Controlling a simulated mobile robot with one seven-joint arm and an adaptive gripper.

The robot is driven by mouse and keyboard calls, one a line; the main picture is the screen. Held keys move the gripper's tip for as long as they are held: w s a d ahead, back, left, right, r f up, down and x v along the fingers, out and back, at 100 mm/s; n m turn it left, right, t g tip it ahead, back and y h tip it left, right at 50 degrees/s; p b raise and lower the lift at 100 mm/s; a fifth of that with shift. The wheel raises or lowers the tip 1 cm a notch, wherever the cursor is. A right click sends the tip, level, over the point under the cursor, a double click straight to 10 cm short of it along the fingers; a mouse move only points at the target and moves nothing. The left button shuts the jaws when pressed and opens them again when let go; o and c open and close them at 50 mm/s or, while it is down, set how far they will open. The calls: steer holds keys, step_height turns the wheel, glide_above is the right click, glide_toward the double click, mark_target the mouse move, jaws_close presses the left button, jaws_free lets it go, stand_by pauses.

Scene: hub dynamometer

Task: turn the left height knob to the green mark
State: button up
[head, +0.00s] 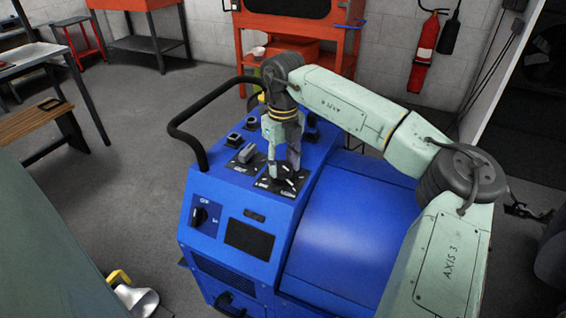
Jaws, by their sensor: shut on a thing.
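Two black dial plates with white markings sit on the sloped top of the blue machine (337,218). The left plate in the picture bears a grey knob (247,153), which stands clear of my gripper. My gripper (284,176) points down over the right dial plate (268,184) and is shut on the knob there. My fingers hide most of that knob, so its angle cannot be read. I cannot make out a green mark on either plate, nor which knob is the left height knob.
A black handle bar (186,135) loops out at the machine's left. The front has a rotary switch (205,214) and a dark screen (249,239). A wooden bench (35,120) stands at left; grey floor lies between.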

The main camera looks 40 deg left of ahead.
steer(key=n, duration=0.5)
steer(key=shift+n+b, duration=0.3)
steer(key=shift+b, duration=0.1)
steer(key=n, duration=1.1)
steer(key=shift+n, duration=0.3)
steer(key=n, duration=0.5)
steer(key=shift+n+p, duration=0.4)
steer(key=o, duration=1.2)
steer(key=shift+c, duration=0.2)
